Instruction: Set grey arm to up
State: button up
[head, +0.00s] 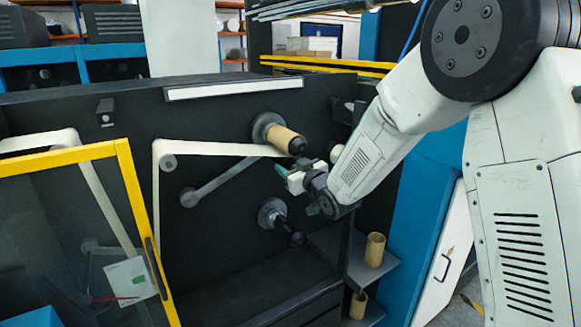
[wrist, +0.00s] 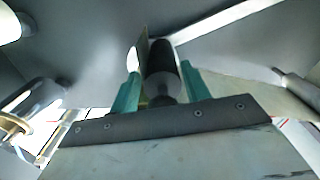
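The grey arm (head: 220,180) is a slim bar on the dark machine panel. It slants from a round pivot at its lower left up to the right, and its right end is hidden near my gripper. My gripper (head: 282,171) has green fingers and reaches in from the right, close to that end. In the wrist view, the green fingers of my gripper (wrist: 160,88) stand on either side of a dark cylinder (wrist: 160,68), apart, with a gap showing at the left. I cannot tell for sure whether this cylinder belongs to the grey arm.
A spindle with a cardboard core (head: 283,138) sits just above my gripper, and a bare black spindle (head: 280,222) just below. Pale web (head: 215,149) runs across the panel above the grey arm. A yellow-framed door (head: 130,190) stands at left. Cardboard cores (head: 375,250) stand on shelves at lower right.

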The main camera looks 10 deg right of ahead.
jog(key=shift+s, duration=0.1)
jog(key=v, duration=0.7)
jog(key=shift+s+d, duration=0.2)
jog(key=shift+s, duration=0.05)
